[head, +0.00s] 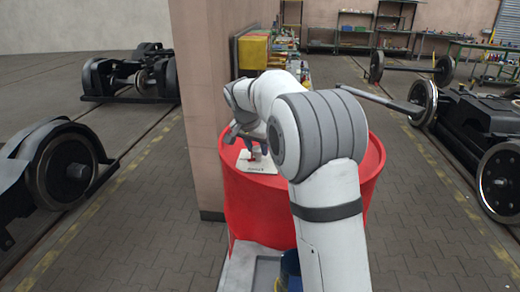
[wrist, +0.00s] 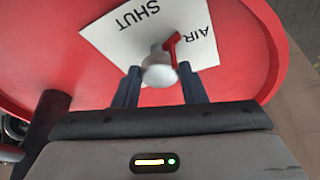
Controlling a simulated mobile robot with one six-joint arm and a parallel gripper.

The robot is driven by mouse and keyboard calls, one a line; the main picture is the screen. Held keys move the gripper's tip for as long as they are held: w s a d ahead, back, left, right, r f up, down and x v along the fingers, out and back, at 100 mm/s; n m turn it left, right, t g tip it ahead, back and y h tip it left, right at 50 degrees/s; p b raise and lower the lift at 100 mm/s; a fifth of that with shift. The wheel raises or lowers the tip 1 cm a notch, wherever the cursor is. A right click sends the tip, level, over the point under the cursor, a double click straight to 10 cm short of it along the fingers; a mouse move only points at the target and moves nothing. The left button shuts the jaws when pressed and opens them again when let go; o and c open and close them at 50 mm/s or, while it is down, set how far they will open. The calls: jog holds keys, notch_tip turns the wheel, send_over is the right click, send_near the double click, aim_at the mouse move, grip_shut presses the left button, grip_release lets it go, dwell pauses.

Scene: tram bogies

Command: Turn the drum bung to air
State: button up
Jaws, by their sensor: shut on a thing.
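A red drum (head: 270,205) stands in front of me, its red lid (wrist: 90,50) filling most of the wrist view. A white plate marked SHUT and AIR (wrist: 120,42) lies on the lid; it also shows in the head view (head: 262,168). The pale round drum bung (wrist: 160,72) stands over the plate, with a red pointer (wrist: 171,46) beside it. The pointer is on the AIR side, just left of that word. My gripper (wrist: 160,80) is shut on the bung, a dark finger on each side. In the head view my arm hides part of the lid.
A pink pillar (head: 200,110) stands close to the drum's left side. Wheelsets and bogies stand on the left (head: 65,165) and right (head: 465,120). Shelves and benches (head: 355,30) line the back. The paved floor in front on the left is clear.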

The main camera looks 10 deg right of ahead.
jog(key=shift+w+m+g+h, duration=0.1)
jog(key=shift+m+g+h, duration=0.25)
jog(key=shift+m, duration=0.75)
jog(key=shift+w+m+g+h, duration=0.15)
jog(key=shift+m+g, duration=0.3)
jog(key=shift+m, duration=0.65)
jog(key=shift+s, duration=0.1)
jog(key=o, duration=1)
jog(key=shift+r, duration=0.1)
jog(key=shift+a+r, duration=0.15)
jog(key=shift+r, duration=0.15)
jog(key=v, duration=0.7)
jog(key=shift+s+f, duration=0.1)
